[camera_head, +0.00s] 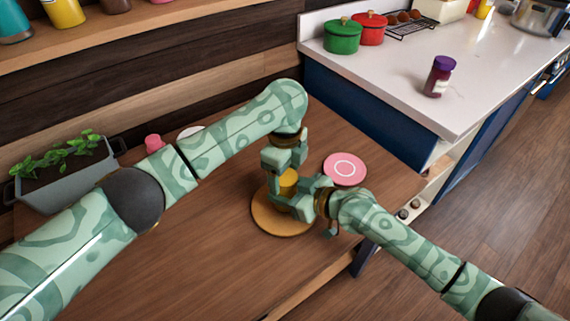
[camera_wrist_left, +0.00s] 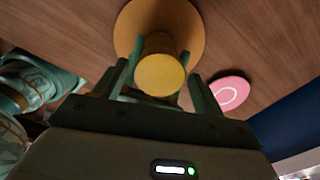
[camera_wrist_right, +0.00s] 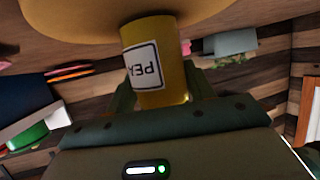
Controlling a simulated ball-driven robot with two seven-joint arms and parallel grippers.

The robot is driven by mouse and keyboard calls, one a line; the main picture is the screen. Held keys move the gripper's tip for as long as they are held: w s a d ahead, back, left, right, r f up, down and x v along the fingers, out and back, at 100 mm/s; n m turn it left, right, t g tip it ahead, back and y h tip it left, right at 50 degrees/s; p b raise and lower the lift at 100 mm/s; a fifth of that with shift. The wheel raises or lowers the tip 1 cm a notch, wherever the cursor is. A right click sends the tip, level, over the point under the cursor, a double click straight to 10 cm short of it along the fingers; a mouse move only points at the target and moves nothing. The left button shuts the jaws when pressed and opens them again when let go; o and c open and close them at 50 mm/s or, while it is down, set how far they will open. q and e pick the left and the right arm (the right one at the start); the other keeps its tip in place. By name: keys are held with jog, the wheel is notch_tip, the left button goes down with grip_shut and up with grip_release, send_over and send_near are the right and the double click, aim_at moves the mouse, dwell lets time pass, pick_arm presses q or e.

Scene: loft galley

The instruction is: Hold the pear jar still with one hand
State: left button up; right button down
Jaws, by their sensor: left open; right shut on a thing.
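The pear jar (camera_head: 288,185) is yellow and stands upright on a round tan board (camera_head: 278,223) on the wooden table. Its label, reading "PEA" in part, shows in the right wrist view (camera_wrist_right: 143,66). My right gripper (camera_head: 308,193) is shut on the jar's body from the side. My left gripper (camera_head: 284,162) is above the jar, pointing down, open. In the left wrist view its fingers are on either side of the jar's round yellow lid (camera_wrist_left: 160,75), with a gap visible at the right finger. The fingers partly hide the jar in the head view.
A pink disc with a white ring (camera_head: 345,168) lies right of the board. A grey planter (camera_head: 70,184) stands at the left, with a small pink-topped thing (camera_head: 153,143) beyond my left arm. The white counter (camera_head: 480,85) holds pots and a purple-lidded jar (camera_head: 439,77).

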aim_at(285, 176)
pick_arm(q)
jog(key=c, duration=1)
jog(key=n, duration=0.5)
jog(key=shift+n, duration=0.4)
jog(key=shift+r, duration=0.25)
jog(key=shift+r, duration=0.9)
jog(key=shift+r, duration=2)
pick_arm(e)
jog(key=shift+c, duration=2.3)
grip_release()
